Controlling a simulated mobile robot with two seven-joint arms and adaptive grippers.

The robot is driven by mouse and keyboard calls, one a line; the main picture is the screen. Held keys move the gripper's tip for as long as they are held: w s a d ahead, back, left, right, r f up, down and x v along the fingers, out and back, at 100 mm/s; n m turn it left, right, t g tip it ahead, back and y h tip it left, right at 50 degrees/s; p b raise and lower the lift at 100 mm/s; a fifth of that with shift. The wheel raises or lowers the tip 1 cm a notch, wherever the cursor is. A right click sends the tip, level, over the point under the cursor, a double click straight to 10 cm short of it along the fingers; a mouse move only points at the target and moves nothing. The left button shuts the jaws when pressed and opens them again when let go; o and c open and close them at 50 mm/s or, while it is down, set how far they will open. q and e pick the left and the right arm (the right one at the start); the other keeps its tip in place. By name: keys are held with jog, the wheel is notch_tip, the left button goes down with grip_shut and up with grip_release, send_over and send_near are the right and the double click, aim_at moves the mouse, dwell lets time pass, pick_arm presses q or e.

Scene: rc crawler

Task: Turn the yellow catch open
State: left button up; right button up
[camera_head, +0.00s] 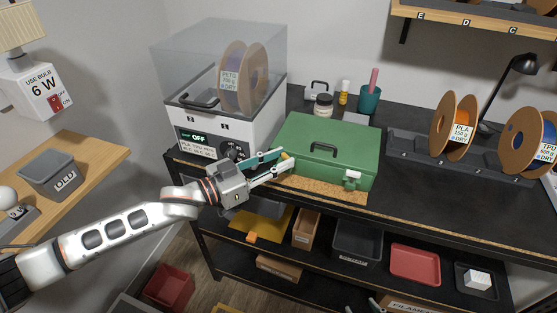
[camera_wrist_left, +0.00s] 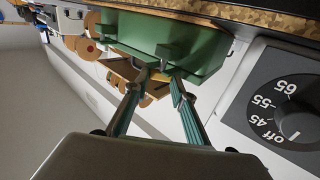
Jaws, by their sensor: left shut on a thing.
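A green case (camera_head: 325,142) with a dark handle lies closed on the bench's front part, and shows in the left wrist view (camera_wrist_left: 200,45). The yellow catch (camera_head: 285,156) is at its front left, mostly covered by my fingers; its turn cannot be made out. A white catch (camera_head: 352,177) is at the front right. My left gripper (camera_head: 284,162) reaches in from the left, shut on the yellow catch. In the left wrist view its fingertips (camera_wrist_left: 158,76) meet at the case's front. Pale tips (camera_head: 365,304) at the bottom edge may be my right gripper.
A dryer (camera_head: 205,130) with a clear cover stands left of the case, its dial (camera_wrist_left: 285,110) close beside my left gripper. A black spool rack (camera_head: 410,155) stands to the right. Bins fill the lower shelf (camera_head: 325,275).

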dwell(0.4)
pick_arm(q)
jog(key=o, duration=1.1)
jog(key=shift+v, duration=4)
